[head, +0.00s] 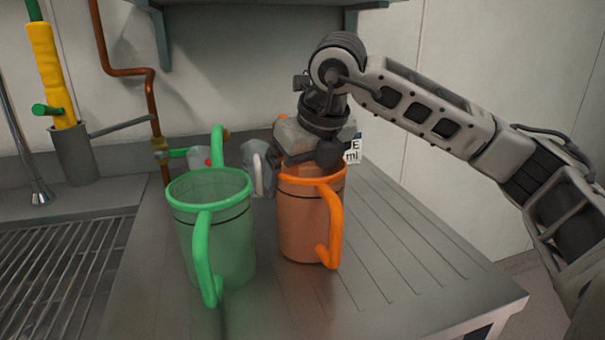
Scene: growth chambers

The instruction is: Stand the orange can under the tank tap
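The orange can (297,220) stands upright on the ribbed metal drainboard, with its handle toward the front right. The green can (222,245) stands upright close to its left, its handle toward me. My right gripper (312,158) comes down from above at the back rim of the orange can. Its fingertips are hidden by the can and the wrist, so I cannot tell whether it grips the rim. I cannot make out the tank tap for sure. My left gripper is not in view.
A copper pipe (151,98) with a brass valve (160,150) runs down the wall behind the cans. A grey holder (71,155) with a yellow-sleeved tool stands at the back left. A grated sink (55,270) lies left. The drainboard (420,270) is clear on the right.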

